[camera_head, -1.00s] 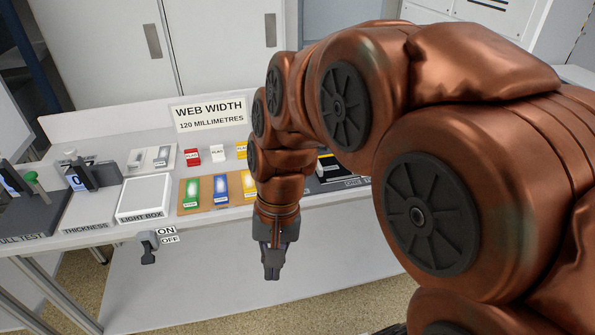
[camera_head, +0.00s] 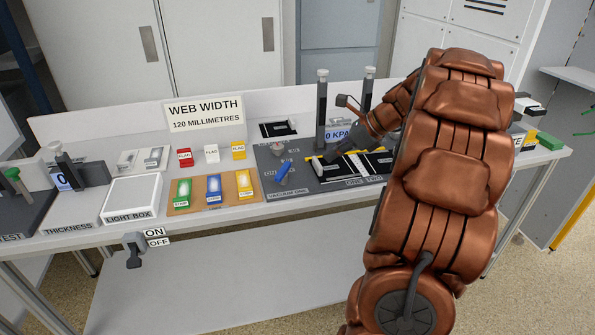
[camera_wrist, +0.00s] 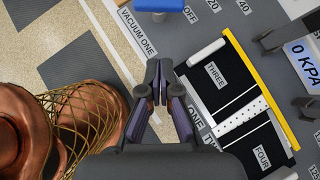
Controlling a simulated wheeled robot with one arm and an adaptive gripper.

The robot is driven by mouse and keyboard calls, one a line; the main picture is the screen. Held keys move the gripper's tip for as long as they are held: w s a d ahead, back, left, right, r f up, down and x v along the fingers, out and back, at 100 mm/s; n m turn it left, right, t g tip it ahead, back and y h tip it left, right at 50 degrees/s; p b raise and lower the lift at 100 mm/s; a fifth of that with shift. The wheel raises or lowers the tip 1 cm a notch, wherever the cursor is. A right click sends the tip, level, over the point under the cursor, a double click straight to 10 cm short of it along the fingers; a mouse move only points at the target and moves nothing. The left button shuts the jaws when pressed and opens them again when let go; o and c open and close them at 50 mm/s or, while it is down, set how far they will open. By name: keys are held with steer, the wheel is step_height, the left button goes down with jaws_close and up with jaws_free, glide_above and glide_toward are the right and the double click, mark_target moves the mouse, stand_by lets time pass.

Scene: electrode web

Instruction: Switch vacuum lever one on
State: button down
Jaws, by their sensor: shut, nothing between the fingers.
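The blue vacuum lever (camera_head: 283,171) lies tilted on the dark grey panel, above the VACUUM ONE label (camera_head: 288,192). In the wrist view only an end of the blue lever (camera_wrist: 159,5) shows at the top edge, next to an OFF label (camera_wrist: 190,15). My gripper (camera_wrist: 159,72) is shut and empty, above the panel's front edge beside the VACUUM ONE label. It is apart from the lever. A gauge (camera_head: 338,134) reads 0 KPA.
Black strips with a white perforated band (camera_wrist: 243,117) and a yellow edge (camera_wrist: 262,85) lie close right of my gripper. Upright posts (camera_head: 322,110) stand behind. Coloured tiles (camera_head: 214,190) and a light box (camera_head: 132,198) are at left. A grey ON/OFF lever (camera_head: 134,248) hangs at the front.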

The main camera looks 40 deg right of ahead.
mark_target(283, 175)
steer(key=shift+s+d+m, duration=0.1)
steer(key=shift+d+m, duration=0.3)
steer(key=shift+d, duration=0.55)
steer(key=x, duration=0.9)
steer(key=shift+w+f, duration=0.25)
steer(key=shift+w, duration=0.05)
steer(key=w+a, duration=0.1)
steer(key=w, duration=0.1)
steer(key=shift+w+a+f+p, duration=0.1)
steer(key=shift+w+a+p, duration=0.2)
steer(key=shift+w+a, duration=0.4)
steer(key=shift+w, duration=0.2)
